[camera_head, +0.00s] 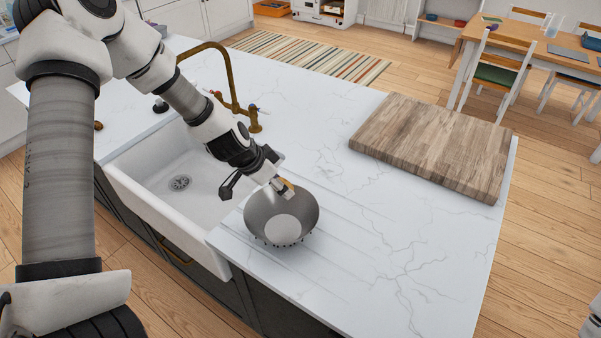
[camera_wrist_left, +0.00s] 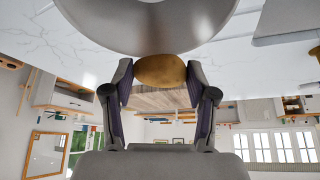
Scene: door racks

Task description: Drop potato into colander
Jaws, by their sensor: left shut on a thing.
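The metal colander (camera_head: 264,217) stands on the white marble counter, just right of the sink. My left gripper (camera_head: 284,189) is at the colander's far rim, above its opening as far as I can tell. It is shut on the brown potato (camera_head: 288,184), which shows only as a small patch in the head view. In the left wrist view, the potato (camera_wrist_left: 161,71) sits between the two fingertips of the left gripper (camera_wrist_left: 160,78), and the grey colander (camera_wrist_left: 145,28) fills the top of the picture. My right gripper is not in view.
The white sink (camera_head: 168,205) with a brass faucet (camera_head: 233,88) lies left of the colander. A thick wooden cutting board (camera_head: 435,145) lies at the counter's right. The marble counter (camera_head: 390,255) in front of the board is clear. A dining table (camera_head: 560,45) and chairs stand beyond.

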